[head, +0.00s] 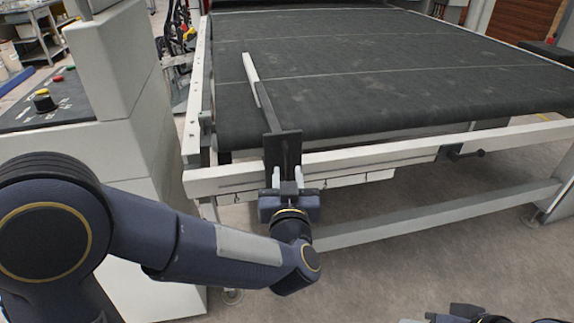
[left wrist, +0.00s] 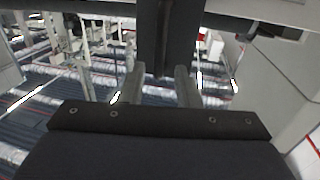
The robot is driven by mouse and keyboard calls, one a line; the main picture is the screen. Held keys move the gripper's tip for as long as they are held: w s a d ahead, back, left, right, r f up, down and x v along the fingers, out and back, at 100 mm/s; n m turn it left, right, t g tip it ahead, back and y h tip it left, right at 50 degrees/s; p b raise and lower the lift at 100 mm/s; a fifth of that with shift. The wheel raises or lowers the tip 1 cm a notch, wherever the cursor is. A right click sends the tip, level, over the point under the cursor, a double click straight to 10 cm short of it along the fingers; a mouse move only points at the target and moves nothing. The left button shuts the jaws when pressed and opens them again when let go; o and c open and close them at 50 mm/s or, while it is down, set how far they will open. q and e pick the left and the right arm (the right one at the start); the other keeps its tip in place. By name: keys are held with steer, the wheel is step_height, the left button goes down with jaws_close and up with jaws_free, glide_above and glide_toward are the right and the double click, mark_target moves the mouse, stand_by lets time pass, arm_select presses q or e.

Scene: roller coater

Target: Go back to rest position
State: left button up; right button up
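My left gripper (head: 288,178) is at the front edge of the roller coater, in front of its pale front rail. Its two light fingers stand apart, and they also show in the left wrist view (left wrist: 160,85). A dark upright bar (head: 283,148) with a long pale strip running back from it lies in line with the gap between the fingers; the bar also shows in the left wrist view (left wrist: 160,30). I see no clear grip on it; contact cannot be told. At the bottom right of the head view, only dark parts of my right gripper (head: 468,314) show, cut off by the edge.
The roller coater's black belt (head: 370,65) fills the back. A pale control cabinet with a panel (head: 47,105) of buttons stands at the left, close to my left arm. A small dark handle (head: 460,153) sticks out of the front rail. Grey floor (head: 400,262) is clear in front.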

arm_select(q)
steer(key=s, duration=0.2)
steer(key=shift+s+d, duration=0.1)
steer(key=shift+s, duration=0.2)
steer(key=s+a+r+g+h, duration=0.1)
steer(key=s+a+g+h, duration=0.25)
steer(key=a+h, duration=0.35)
steer(key=s+a+f+g+y, duration=0.1)
steer(key=s+a+f+g, duration=0.4)
steer(key=s, duration=0.5)
steer(key=s+a+f+g+y, duration=0.1)
steer(key=s+a+f+g, duration=0.4)
steer(key=s, duration=0.5)
step_height(320, 180, up, 15)
steer(key=a+t+p, duration=0.1)
steer(key=p, duration=1.3)
steer(key=shift+n+p, duration=0.3)
